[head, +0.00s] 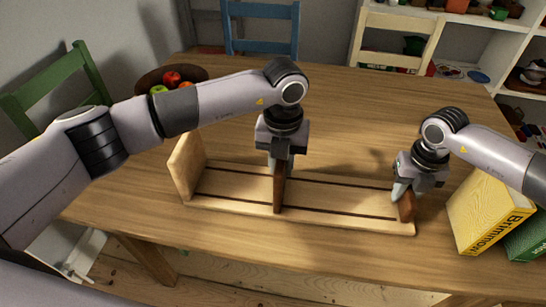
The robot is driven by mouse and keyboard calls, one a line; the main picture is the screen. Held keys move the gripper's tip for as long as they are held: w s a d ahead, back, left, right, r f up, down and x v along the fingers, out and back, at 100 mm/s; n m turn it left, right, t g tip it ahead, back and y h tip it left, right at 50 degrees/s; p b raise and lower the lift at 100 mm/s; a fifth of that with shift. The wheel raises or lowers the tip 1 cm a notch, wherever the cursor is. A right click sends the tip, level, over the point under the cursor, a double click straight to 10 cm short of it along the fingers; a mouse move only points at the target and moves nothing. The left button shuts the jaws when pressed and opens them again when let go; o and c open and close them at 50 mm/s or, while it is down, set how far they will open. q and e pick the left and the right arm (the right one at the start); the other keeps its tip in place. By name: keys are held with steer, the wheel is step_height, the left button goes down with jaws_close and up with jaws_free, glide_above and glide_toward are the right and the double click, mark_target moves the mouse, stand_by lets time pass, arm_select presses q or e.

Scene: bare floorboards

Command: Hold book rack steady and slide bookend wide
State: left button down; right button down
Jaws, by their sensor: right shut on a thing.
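The book rack (240,205) is a pale wooden base with two dark grooves, lying along the table's front, with a pale upright end panel (187,165) at its left. A dark brown upright plate (279,192) stands across its middle. A brown bookend (406,206) stands at its right end. My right gripper (401,190) is shut on the bookend's top. My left gripper (281,168) is pointed down at the top of the middle plate. Its fingertips are partly hidden, so I cannot tell whether it grips the plate.
A yellow book (487,212) and a green book (528,240) stand right of the rack, close to my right arm. A bowl of fruit (150,78) sits at the back left, behind my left arm. The table (345,125) is clear behind the rack. Chairs stand around it.

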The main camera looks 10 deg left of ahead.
arm_select(q)
steer(key=shift+d, duration=0.65)
arm_select(e)
steer(key=shift+a, duration=0.3)
arm_select(q)
steer(key=c, duration=1)
jaws_free()
steer(key=shift+c, duration=0.2)
steer(key=shift+a, duration=0.1)
arm_select(e)
steer(key=shift+d, duration=0.1)
arm_select(q)
step_height(320, 180, up, 12)
arm_select(e)
steer(key=shift+d, duration=0.2)
steer(key=c, duration=0.8)
jaws_free()
